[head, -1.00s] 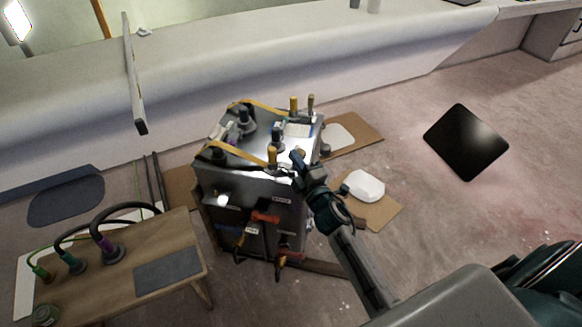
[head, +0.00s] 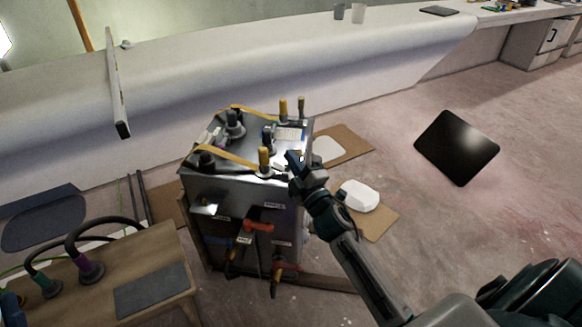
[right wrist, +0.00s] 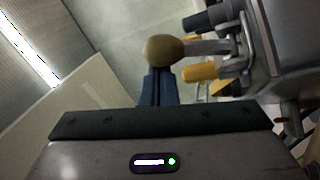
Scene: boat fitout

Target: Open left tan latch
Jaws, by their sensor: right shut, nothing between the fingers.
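A metal box (head: 240,190) carries several upright latch handles on its top. A tan handle (head: 301,104) stands at the back right beside a yellow handle (head: 283,108). Another yellow handle (head: 265,160) stands at the front edge. My right gripper (head: 292,157) is shut and empty at the box's front right corner. In the right wrist view a rounded tan knob (right wrist: 164,50) on a metal stem is right at the tips of my shut fingers (right wrist: 159,72); I cannot tell whether they touch. This knob is largely hidden by the gripper in the head view. My left gripper is out of view.
Yellow straps (head: 232,156) run across the box top. Red-orange handles (head: 258,226) stick out of its front. A wooden bench (head: 190,290) with hoses stands at left.

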